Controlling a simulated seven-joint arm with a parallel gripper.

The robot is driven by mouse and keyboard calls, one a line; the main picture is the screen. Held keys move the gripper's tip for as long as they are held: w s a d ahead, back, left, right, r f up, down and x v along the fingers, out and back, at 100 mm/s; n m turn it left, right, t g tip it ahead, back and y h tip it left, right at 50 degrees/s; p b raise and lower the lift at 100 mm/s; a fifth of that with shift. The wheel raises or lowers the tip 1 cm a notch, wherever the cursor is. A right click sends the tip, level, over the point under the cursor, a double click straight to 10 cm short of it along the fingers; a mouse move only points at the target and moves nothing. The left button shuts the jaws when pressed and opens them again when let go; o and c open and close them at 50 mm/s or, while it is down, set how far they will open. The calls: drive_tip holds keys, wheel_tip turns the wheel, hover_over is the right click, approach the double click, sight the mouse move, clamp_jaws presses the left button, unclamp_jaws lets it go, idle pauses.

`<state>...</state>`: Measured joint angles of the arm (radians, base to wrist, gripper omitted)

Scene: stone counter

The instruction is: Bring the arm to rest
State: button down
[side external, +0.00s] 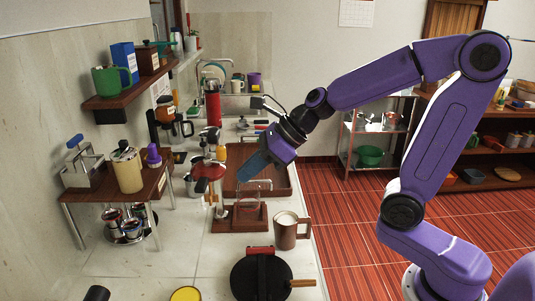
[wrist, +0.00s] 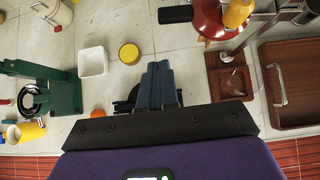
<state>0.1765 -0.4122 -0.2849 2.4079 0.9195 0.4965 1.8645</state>
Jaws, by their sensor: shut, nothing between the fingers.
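My gripper (side external: 247,170) hangs over the stone counter (side external: 195,245) at the end of the bent purple arm, its blue fingers pointing down and to the left. In the side view the fingers overlap the brown wooden tray and appear above the counter. In the wrist view my gripper (wrist: 158,70) has its two blue fingers pressed together with nothing between them. The fingers hide part of a dark object on the counter behind them.
The wrist view shows a white container (wrist: 93,62), a yellow lid (wrist: 129,53) and a green device (wrist: 62,92). Shelves line the left wall.

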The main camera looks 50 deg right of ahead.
drive_tip(key=v, duration=0.5)
drive_tip(key=s+d+f+m+g+h, duration=0.2)
drive_tip(key=s+f+m, duration=0.3)
drive_tip(key=s+m, duration=0.6)
drive_tip(key=s+d+f+m+g+h, duration=0.2)
drive_tip(key=s+f+m+g+h, duration=0.2)
drive_tip(key=s+m, duration=0.7)
wheel_tip(320, 180, down, 2)
drive_tip(key=m, duration=1)
drive_tip(key=shift+m, duration=0.3)
